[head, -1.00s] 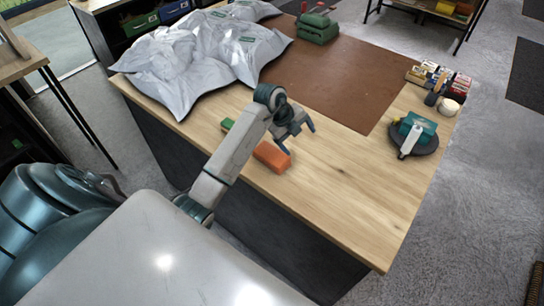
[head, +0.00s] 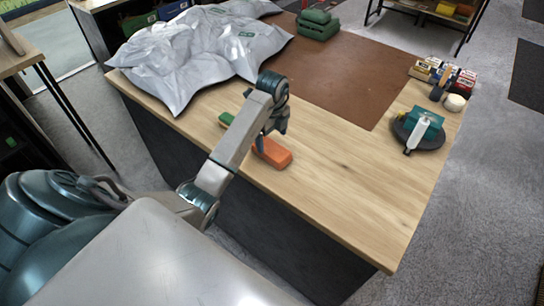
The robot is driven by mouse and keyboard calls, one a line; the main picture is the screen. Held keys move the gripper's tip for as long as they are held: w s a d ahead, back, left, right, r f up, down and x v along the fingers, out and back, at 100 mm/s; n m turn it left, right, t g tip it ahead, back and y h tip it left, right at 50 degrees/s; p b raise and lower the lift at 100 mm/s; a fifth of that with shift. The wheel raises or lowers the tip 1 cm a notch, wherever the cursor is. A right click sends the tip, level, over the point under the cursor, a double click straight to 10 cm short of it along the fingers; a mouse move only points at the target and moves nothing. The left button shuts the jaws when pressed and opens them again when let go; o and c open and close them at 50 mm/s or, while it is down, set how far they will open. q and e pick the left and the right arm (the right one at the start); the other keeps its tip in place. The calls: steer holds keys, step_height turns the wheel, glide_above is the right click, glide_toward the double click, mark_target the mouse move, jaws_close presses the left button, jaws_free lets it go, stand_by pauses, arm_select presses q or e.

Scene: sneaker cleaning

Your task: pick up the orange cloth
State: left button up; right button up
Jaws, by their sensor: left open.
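The orange cloth (head: 274,153) is a small folded block lying on the wooden table near its front edge. A green item (head: 226,119) lies just to its left, partly hidden behind my left arm. My left gripper (head: 262,142) points down at the left part of the orange cloth and is open. My arm hides most of its fingers, and I cannot tell whether they touch the cloth. My right gripper is not in view.
Grey plastic bags (head: 190,60) cover the back left of the table (head: 340,190). A brown mat (head: 325,80) lies behind, with a green stack (head: 317,25) at its far end. A dark round tray (head: 427,138) with a teal item and small boxes stand at the right. The front right is clear.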

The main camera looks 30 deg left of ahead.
mark_target(272, 148)
arm_select(q)
steer(key=shift+s+f+b, duration=0.15)
steer(key=shift+f+b, duration=0.35)
steer(key=shift+f, duration=0.1)
step_height(272, 148, down, 2)
steer(key=shift+s+d+f+b, duration=0.1)
steer(key=shift+s+d+b, duration=0.05)
steer(key=shift+b, duration=0.8)
steer(key=shift+f, duration=0.85)
steer(key=shift+c, duration=0.5)
steer(key=c, duration=1)
